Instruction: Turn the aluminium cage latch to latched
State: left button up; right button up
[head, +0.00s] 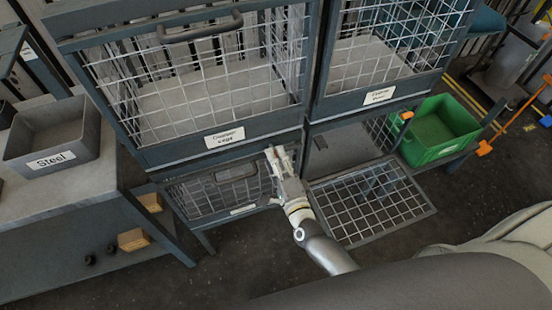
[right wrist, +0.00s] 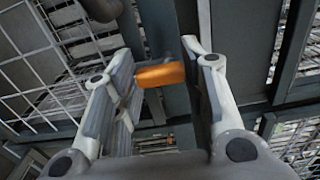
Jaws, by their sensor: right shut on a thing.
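My right gripper (head: 279,156) is at the right edge of the lower left mesh cage (head: 215,190), by the frame post between the two lower cages. In the right wrist view an orange latch handle (right wrist: 160,75) lies crosswise between the two fingers, and the gripper is shut on it. The latch is hidden behind the gripper in the head view. The lower left cage's door looks closed. Its label (head: 243,209) is too small to read, so I cannot confirm it is the aluminium cage. My left gripper is not in view.
The lower right cage's mesh door (head: 370,203) stands open, with another orange latch (head: 407,115) near its frame. A green bin (head: 438,130) stands to the right. A grey bin marked Steel (head: 52,140) is on the left bench. Two closed-mesh cages are above.

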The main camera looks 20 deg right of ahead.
jog(key=shift+f, duration=0.1)
dwell(0.5)
jog(key=o, duration=1)
jog(key=s, duration=1.2)
jog(key=shift+d, duration=0.2)
